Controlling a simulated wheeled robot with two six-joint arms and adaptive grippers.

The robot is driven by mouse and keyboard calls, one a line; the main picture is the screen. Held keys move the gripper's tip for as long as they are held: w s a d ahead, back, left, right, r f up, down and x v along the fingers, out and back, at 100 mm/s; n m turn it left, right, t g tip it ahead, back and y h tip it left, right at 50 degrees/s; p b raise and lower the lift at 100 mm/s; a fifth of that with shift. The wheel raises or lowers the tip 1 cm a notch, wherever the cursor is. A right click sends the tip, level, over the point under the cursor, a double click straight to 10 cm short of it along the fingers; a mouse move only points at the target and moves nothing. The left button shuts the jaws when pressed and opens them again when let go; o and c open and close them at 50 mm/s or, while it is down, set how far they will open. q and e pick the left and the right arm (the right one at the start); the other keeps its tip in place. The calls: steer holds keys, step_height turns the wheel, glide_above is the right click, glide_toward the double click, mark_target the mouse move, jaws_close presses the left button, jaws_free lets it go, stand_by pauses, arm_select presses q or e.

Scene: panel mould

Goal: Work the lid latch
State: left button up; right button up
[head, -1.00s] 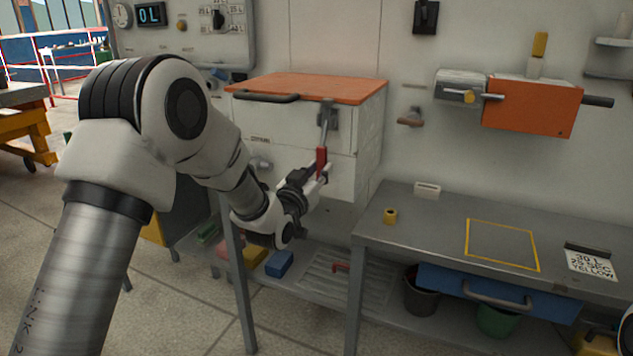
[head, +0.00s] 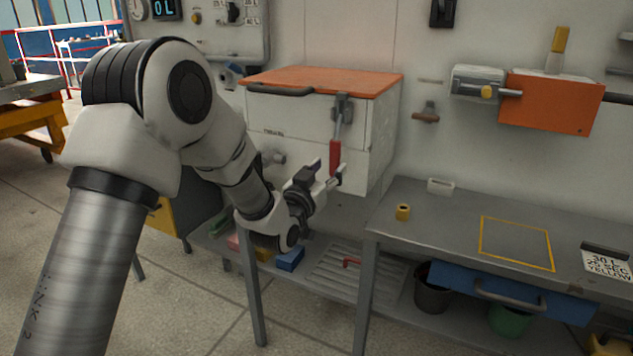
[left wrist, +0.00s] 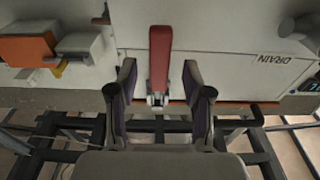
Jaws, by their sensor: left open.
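The lid latch (head: 342,108) is a grey metal piece on the front of a white box with an orange lid (head: 325,82). Its lever ends in a red handle (head: 335,157) that hangs down the box front. The lid is shut. My left gripper (head: 333,178) is open near the lower end of the red handle. In the left wrist view, the red handle (left wrist: 160,55) lies between the two open fingers, with a gap on each side; I cannot tell whether anything touches. My right gripper is not in view.
A bench (head: 450,215) with a yellow cup-like piece (head: 403,212) stands to the right. An orange wall unit (head: 550,103) is above it. A dark lid handle (head: 280,91) and a tap-like fitting (head: 275,157) stick out from the box front.

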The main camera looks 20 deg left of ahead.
arm_select(q)
steer(key=s, duration=0.9)
steer(key=shift+s+f, duration=0.15)
steer(key=shift+f, duration=0.3)
steer(key=shift+a, duration=0.1)
